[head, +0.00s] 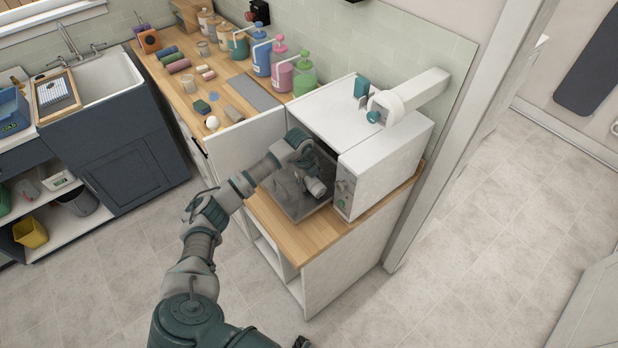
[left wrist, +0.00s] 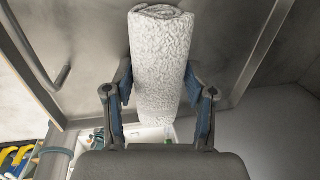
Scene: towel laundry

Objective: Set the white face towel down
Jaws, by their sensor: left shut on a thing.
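The white face towel (left wrist: 160,50) is a rolled, fluffy bundle in the left wrist view, standing lengthwise between the two fingers of my left gripper (left wrist: 158,88). The fingers are shut on its sides. In the head view my left gripper (head: 312,184) reaches into the open front of the white cabinet (head: 384,180), low over a dark grey metal surface (head: 289,202). The towel cannot be told apart clearly there, and I cannot tell whether it touches that surface.
The cabinet's white door (head: 246,142) stands open on the left, close to my forearm. The wooden counter (head: 300,240) has a bare strip in front. Pump bottles (head: 304,76) and small items crowd the counter behind the door. A sink (head: 105,78) is at the far left.

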